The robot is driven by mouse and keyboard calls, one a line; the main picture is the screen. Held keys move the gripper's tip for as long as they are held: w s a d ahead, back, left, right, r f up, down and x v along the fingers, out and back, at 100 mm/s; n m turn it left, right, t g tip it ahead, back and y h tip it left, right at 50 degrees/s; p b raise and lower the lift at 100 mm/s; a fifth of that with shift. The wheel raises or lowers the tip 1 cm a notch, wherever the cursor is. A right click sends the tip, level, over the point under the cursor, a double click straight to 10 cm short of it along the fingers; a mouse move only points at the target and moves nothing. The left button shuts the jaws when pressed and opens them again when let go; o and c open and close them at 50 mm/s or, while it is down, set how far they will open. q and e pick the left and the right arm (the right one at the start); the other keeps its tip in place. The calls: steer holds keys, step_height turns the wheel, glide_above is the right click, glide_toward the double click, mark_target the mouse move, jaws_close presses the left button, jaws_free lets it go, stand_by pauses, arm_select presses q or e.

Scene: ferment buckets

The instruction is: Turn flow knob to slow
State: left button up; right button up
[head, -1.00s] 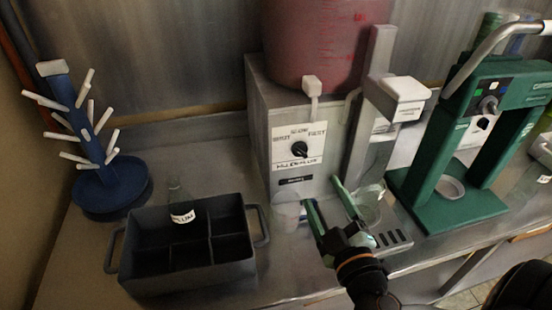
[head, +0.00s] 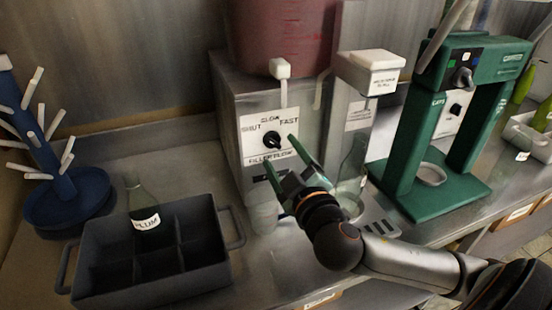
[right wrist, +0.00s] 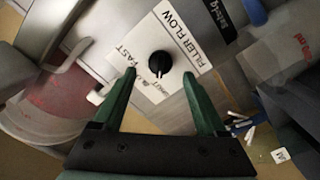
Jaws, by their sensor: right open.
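The flow knob (head: 271,139) is a round black dial on a white panel (head: 252,125) marked SHUT, SLOW and FAST, on the front of the grey filler box. In the right wrist view the knob (right wrist: 160,63) shows a pale pointer line toward the lower edge, on the SHUT and SLOW side; I cannot tell exactly which mark it meets. My right gripper (head: 281,152) is open in front of the panel, with green fingers. In the wrist view its fingertips (right wrist: 160,78) lie on either side of the knob, apart from it. My left gripper is not in view.
A red tank (head: 280,35) sits on the filler box (head: 228,95). A white spout block (head: 370,65) stands right of it, then a green capper (head: 398,150). A dark crate (head: 85,262) holds a PLUM bottle (head: 143,205). A blue drying rack (head: 65,195) stands left.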

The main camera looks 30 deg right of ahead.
mark_target(275, 145)
steer(key=b+x, duration=0.2)
steer(key=x, duration=0.1)
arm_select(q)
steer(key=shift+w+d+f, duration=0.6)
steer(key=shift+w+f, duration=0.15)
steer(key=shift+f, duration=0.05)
arm_select(e)
steer(key=shift+w, duration=0.4)
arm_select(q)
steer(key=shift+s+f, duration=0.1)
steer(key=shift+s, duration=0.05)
arm_select(e)
steer(key=shift+c, duration=1.4)
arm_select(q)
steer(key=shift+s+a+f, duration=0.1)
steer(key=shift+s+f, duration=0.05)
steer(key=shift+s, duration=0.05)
arm_select(e)
jaws_close()
